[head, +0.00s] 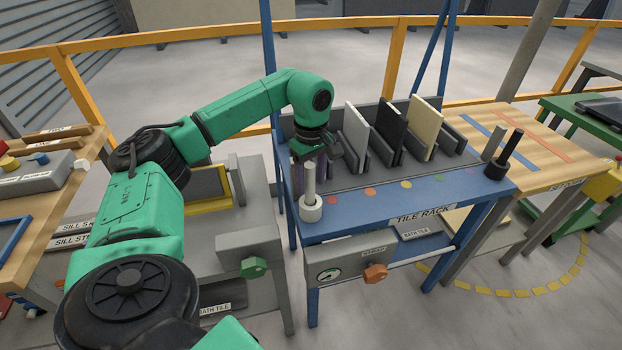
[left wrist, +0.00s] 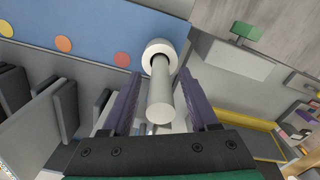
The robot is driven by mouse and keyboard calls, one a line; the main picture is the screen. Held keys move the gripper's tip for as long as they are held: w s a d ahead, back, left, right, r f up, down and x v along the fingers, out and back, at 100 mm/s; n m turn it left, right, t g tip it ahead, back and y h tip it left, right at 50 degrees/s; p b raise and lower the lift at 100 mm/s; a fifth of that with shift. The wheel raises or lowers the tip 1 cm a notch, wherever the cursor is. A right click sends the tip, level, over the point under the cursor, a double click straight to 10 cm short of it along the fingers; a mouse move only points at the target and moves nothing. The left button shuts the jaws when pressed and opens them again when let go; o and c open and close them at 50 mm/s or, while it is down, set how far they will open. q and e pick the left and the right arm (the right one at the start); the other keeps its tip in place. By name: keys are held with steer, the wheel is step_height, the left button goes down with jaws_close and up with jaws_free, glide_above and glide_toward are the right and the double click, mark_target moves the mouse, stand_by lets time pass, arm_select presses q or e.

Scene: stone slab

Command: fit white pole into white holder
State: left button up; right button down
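The white pole (head: 310,179) stands upright in the white holder (head: 310,208) at the front left corner of the blue tile rack. In the left wrist view the pole (left wrist: 160,100) rises out of the ring-shaped holder (left wrist: 158,48), its free end toward the camera. My left gripper (head: 311,172) points down at the pole's upper part, partly hidden in the head view. In the left wrist view its purple fingers (left wrist: 160,108) are apart on either side of the pole, with gaps showing. My right gripper is not in view.
Grey, black and cream tiles (head: 391,123) stand in slots behind the pole. A black pole (head: 511,148) stands in a dark holder (head: 496,169) at the rack's right end. A grey bench with a yellow frame (head: 208,207) is at left. The rack's front strip (head: 430,195) is clear.

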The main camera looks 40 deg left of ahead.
mark_target(312, 166)
arm_select(q)
steer(key=shift+r, duration=0.15)
step_height(312, 166, up, 7)
steer(key=shift+w+r, duration=0.1)
steer(key=shift+r, duration=0.05)
step_height(312, 166, up, 5)
steer(key=shift+f+p, duration=0.1)
steer(key=shift+p, duration=1.05)
steer(key=shift+f, duration=0.1)
